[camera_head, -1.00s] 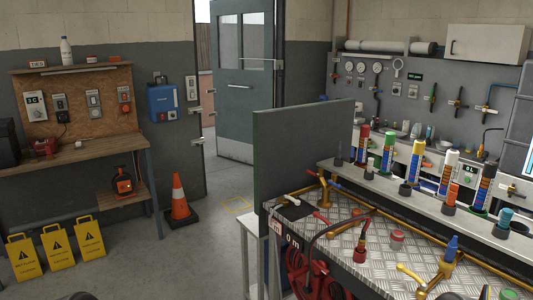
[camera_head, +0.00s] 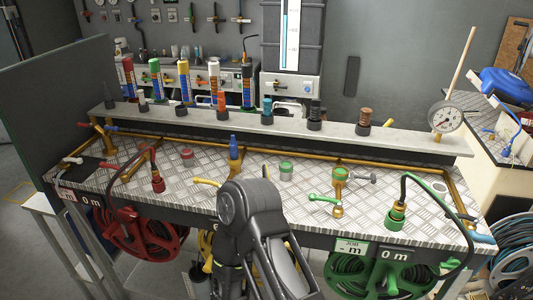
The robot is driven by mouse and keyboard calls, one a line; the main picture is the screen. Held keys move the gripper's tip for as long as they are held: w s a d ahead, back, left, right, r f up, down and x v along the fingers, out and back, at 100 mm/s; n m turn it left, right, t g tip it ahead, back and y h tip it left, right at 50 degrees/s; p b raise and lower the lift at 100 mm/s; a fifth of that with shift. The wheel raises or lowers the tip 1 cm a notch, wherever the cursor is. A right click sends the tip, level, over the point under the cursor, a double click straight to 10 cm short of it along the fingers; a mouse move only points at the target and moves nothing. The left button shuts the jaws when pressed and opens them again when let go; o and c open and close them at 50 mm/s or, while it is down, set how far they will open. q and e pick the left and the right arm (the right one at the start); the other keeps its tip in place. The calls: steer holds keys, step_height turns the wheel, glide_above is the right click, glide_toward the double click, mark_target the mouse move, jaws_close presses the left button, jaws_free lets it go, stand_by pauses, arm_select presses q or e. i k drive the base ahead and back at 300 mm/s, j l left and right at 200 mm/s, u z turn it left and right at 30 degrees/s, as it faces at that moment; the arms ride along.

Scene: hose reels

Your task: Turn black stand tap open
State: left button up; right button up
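A dark arm of mine rises at bottom centre, covering part of the bench front. Neither gripper's fingers show.
Red (camera_head: 150,232) and green (camera_head: 365,275) hose reels hang under the bench front. A raised shelf (camera_head: 260,130) holds several coloured bottles and nozzles. A pressure gauge (camera_head: 445,117) stands at its right end. A dark green panel (camera_head: 55,95) borders the left end.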

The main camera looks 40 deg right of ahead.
mark_target(474, 220)
steer(key=z, duration=2.85)
